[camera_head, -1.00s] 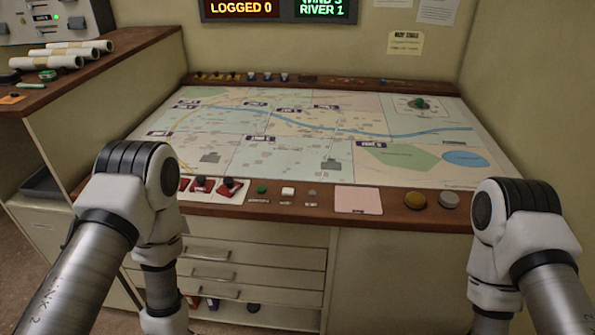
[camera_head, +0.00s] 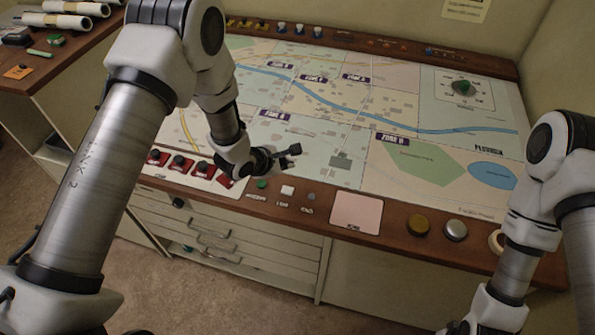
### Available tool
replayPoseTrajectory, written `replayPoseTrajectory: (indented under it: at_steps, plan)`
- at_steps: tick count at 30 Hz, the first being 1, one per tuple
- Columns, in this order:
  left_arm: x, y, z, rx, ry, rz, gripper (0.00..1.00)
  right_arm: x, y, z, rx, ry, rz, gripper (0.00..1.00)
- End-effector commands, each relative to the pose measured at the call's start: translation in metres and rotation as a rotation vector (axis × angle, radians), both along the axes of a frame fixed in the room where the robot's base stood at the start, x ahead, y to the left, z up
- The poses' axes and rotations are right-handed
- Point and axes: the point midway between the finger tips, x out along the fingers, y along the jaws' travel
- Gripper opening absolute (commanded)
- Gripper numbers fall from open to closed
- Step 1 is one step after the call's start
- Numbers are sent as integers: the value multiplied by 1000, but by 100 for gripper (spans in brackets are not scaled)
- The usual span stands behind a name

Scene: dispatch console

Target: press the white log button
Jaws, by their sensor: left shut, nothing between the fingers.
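The white log button (camera_head: 287,190) is a small square cap on the brown front rail of the console, with a small label below it. It sits between a green button (camera_head: 262,184) and a small grey button (camera_head: 311,196). My left gripper (camera_head: 291,153) is shut and empty. It is above the map near the front rail, a little beyond the white button in the picture and apart from it. My right arm comes down at the right edge, its wrist (camera_head: 493,312) low in the picture; its fingers are not visible.
Red-based switches (camera_head: 203,168) line the rail left of the green button. The map table (camera_head: 400,100) spreads behind the rail; drawers (camera_head: 215,240) are below.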

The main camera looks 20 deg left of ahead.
Motion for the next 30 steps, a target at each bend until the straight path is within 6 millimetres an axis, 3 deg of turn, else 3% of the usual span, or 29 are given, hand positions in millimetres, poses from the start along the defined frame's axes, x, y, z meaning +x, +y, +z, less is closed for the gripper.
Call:
replayPoseTrajectory:
  at_steps: [14,27,30]
  plan:
    - [1,0,-7,-7,2,7,0,-1,0,-7,0,1,0,40]
    - [0,0,-69,-6,2,6,0,-1,0,-69,0,1,0,40]
    - [0,0,-78,-7,3,7,0,-1,0,-72,0,1,0,40]
